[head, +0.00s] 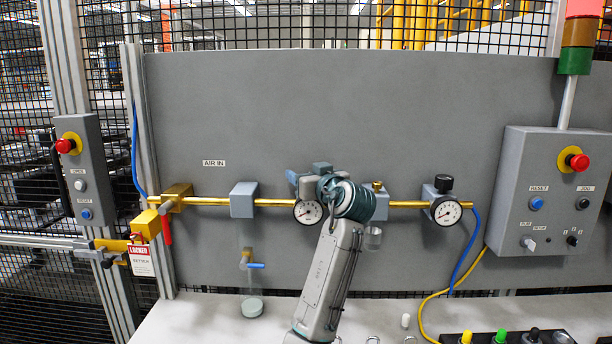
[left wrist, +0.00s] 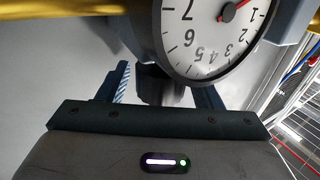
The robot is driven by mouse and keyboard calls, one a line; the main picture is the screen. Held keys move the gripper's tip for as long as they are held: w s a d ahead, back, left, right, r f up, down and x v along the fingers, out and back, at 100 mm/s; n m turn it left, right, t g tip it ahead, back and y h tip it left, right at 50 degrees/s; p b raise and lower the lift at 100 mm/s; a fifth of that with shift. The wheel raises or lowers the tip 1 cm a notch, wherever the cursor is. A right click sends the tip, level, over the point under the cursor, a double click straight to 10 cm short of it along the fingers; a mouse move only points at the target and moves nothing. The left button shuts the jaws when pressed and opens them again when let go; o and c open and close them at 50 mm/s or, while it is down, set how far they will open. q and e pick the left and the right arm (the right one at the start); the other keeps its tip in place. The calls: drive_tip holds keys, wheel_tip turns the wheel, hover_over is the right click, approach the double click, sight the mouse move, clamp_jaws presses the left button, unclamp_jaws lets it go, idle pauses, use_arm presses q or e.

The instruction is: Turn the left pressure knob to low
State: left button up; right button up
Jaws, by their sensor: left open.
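The left gauge (head: 308,212) has a white dial and hangs on the brass pipe; it also shows, upside down, in the left wrist view (left wrist: 210,38), its red needle near 1. My left gripper (head: 303,182) is above this gauge and hides the left knob in the head view. In the left wrist view, a dark knob (left wrist: 153,84) lies between the open fingers of the left gripper (left wrist: 163,88). Gaps seem to show on both sides; I cannot tell whether either finger touches it. My right gripper is not in view.
The right gauge (head: 448,212) with its black knob (head: 443,184) sits further right on the brass pipe (head: 407,204). A grey control box (head: 548,205) with a red button is at the right. A yellow valve with a locked tag (head: 142,261) is at the left.

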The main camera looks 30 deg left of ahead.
use_arm(q)
drive_tip(key=b+v, duration=0.3)
drive_tip(key=v, duration=0.7)
drive_tip(key=shift+d, duration=0.2)
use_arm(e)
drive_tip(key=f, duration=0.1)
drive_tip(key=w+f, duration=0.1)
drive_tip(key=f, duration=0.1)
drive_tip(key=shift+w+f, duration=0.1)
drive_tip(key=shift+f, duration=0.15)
use_arm(q)
drive_tip(key=shift+s, duration=0.1)
drive_tip(key=shift+f, duration=0.1)
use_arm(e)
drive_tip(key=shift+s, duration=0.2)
